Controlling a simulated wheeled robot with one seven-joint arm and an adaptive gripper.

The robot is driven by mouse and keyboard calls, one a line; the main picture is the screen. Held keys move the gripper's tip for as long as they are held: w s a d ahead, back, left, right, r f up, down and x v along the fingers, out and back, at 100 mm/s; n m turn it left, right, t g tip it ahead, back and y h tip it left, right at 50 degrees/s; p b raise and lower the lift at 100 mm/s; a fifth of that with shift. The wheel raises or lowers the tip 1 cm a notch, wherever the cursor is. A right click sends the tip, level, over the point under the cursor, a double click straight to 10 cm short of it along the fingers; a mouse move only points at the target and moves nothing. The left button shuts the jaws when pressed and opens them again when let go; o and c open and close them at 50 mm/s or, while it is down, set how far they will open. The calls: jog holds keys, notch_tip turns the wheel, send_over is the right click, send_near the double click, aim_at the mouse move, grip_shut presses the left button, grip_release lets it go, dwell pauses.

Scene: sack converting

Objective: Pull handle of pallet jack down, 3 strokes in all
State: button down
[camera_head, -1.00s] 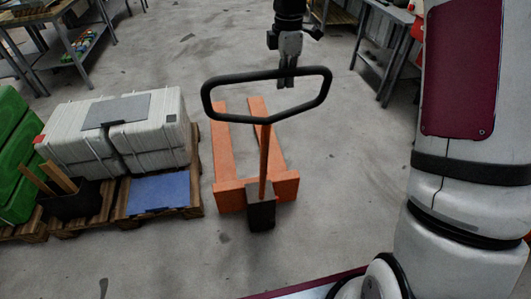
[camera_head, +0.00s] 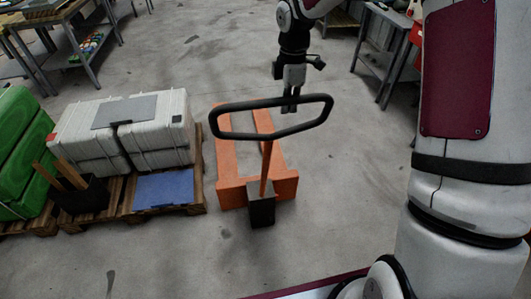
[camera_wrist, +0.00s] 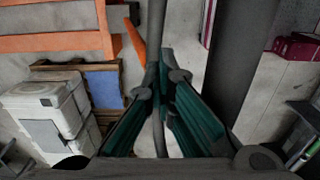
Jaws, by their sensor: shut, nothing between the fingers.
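The pallet jack has an orange body with two forks (camera_head: 228,165) and a dark block at the base of its orange shaft (camera_head: 266,170). Its black loop handle (camera_head: 222,135) tops the shaft and looks flattened, tilted in the head view. My gripper (camera_head: 290,109) is shut and empty, pointing down at the loop's far bar, where the fingertips overlap it in the picture; contact cannot be told. In the wrist view, the teal-sided fingers (camera_wrist: 166,62) are close together, beside a dark bar that looks like the handle (camera_wrist: 154,35).
A wooden pallet (camera_head: 199,199) with white crates (camera_head: 160,115) and a blue sheet (camera_head: 165,188) stands left of the jack. Green crates (camera_head: 22,150) are at the far left. Workbenches (camera_head: 385,48) stand at the back. The floor right of the jack is clear.

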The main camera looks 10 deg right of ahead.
jog(key=s+f+p, duration=0.1)
jog(key=s+p, duration=0.1)
jog(key=s, duration=0.3)
jog(key=shift+s+f+p, duration=0.35)
jog(key=shift+s+f, duration=0.05)
jog(key=s+f+p, duration=0.2)
jog(key=s, duration=0.4)
jog(key=shift+s+f, duration=0.2)
jog(key=shift+f, duration=0.15)
jog(key=shift+a, duration=0.1)
jog(key=s+f, duration=0.3)
jog(key=s, duration=0.3)
jog(key=shift+f, duration=0.15)
jog(key=shift+s, duration=0.15)
